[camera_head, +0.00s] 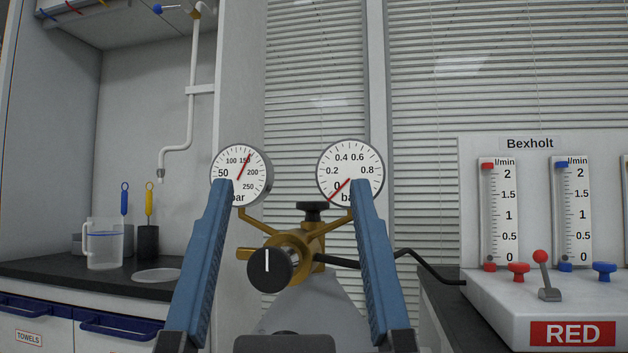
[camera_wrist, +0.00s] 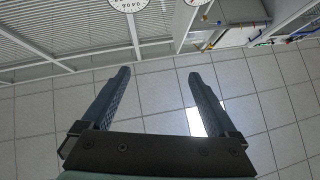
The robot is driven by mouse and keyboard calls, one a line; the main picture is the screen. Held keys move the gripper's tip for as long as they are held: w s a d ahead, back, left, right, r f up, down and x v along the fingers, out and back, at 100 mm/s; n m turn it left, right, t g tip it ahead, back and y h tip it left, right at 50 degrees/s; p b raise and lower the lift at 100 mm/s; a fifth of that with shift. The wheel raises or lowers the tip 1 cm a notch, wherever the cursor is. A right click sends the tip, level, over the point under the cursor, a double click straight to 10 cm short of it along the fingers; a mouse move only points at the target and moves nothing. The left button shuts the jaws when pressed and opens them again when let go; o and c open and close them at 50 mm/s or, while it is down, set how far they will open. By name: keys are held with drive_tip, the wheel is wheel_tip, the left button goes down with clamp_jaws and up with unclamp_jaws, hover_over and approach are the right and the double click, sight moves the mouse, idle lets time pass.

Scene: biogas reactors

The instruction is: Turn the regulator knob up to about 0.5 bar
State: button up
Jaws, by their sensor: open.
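The regulator knob (camera_head: 268,270) is black and round, with a white line pointing straight up. It sits at the front of a brass regulator (camera_head: 292,243) on a grey cylinder. The right gauge (camera_head: 349,168) has a 0 to 0.8-plus scale, and its red needle points down-left near 0. The left gauge (camera_head: 240,174) reads about 150. My gripper (camera_head: 291,184) is open, its blue fingers either side of the knob in the head view. In the wrist view the gripper (camera_wrist: 158,73) has nothing between its fingers, and the knob does not show.
A white flowmeter panel (camera_head: 530,200) with a red lever (camera_head: 541,258) stands at right. A black hose (camera_head: 430,265) runs from the regulator toward it. A dark counter (camera_head: 60,272) with a jug (camera_head: 104,246) is at left. Bare tiled floor (camera_wrist: 280,110) shows in the wrist view.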

drive_tip(key=shift+c, duration=0.7)
drive_tip(key=shift+r+p, duration=0.35)
drive_tip(key=shift+c, duration=0.2)
drive_tip(key=w+r+g+p, duration=0.2)
drive_tip(key=w+r+p, duration=0.2)
drive_tip(key=r+p, duration=0.8)
drive_tip(key=w+r+g+p, duration=0.35)
drive_tip(key=r+p, duration=0.35)
drive_tip(key=p, duration=1.1)
drive_tip(key=n+g+h+p, duration=0.5)
drive_tip(key=n+p, duration=1.2)
drive_tip(key=n, duration=1.6)
approach(267, 267)
drive_tip(key=shift+t, duration=0.25)
drive_tip(key=p+x, duration=0.1)
drive_tip(key=x, duration=0.4)
drive_tip(key=p+x, duration=0.1)
drive_tip(key=x, duration=0.4)
drive_tip(key=shift+w+d+f, duration=0.15)
drive_tip(key=shift+w+f, duration=0.05)
drive_tip(key=shift+w, duration=0.1)
